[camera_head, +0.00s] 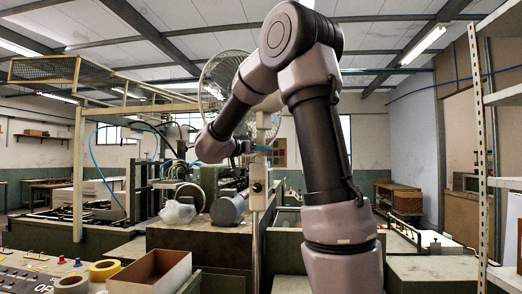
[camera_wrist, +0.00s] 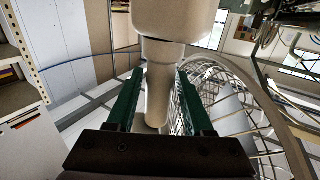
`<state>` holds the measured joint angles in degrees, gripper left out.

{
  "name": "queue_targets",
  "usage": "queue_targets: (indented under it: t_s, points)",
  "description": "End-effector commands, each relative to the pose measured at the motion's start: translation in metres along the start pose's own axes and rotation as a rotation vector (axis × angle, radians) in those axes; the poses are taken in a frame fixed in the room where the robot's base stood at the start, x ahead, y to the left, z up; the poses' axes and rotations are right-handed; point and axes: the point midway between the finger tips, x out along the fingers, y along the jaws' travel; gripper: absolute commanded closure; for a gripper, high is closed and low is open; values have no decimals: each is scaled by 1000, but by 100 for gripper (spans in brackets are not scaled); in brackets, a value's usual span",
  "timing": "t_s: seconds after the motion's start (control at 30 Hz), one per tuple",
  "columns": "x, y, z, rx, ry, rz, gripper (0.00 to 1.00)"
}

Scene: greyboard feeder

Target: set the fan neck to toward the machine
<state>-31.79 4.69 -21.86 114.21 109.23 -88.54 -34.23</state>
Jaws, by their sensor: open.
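The fan's round wire cage (camera_head: 222,75) stands high at the centre in the head view, partly hidden behind my arm. It also shows on the right in the wrist view (camera_wrist: 232,112). The fan stands on a pale upright pole (camera_head: 258,190). A cream cylindrical part of the fan, seemingly its neck or post (camera_wrist: 164,75), runs between my gripper's two green fingers in the wrist view. My gripper (camera_wrist: 160,100) is open around it, with a finger on each side; I cannot tell whether either touches. In the head view my gripper (camera_head: 262,148) is small beside the pole.
The machine (camera_head: 200,185) with rollers lies behind the pole. A control panel (camera_head: 35,272), tape rolls (camera_head: 104,270) and an open cardboard box (camera_head: 150,272) are at front left. A metal shelf rack (camera_head: 483,150) stands at right.

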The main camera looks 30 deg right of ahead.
Motion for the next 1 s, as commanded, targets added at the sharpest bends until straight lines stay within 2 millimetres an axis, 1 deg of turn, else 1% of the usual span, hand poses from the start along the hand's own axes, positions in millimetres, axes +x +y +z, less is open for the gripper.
queue_targets:
  t_s: [0.17,0.3,0.4,0.5,0.6,0.7,1.0]
  points:
    - [-32,-1,0,0,-1,-5,48]
    - [-61,-1,0,0,-1,-5,48]
    - [-78,0,0,-2,1,-4,48]
    - [-91,-1,0,0,0,-3,48]
    - [-98,0,0,-1,0,-2,48]
    - [-101,0,0,-1,0,-2,48]
    - [-101,0,0,-1,0,-1,48]
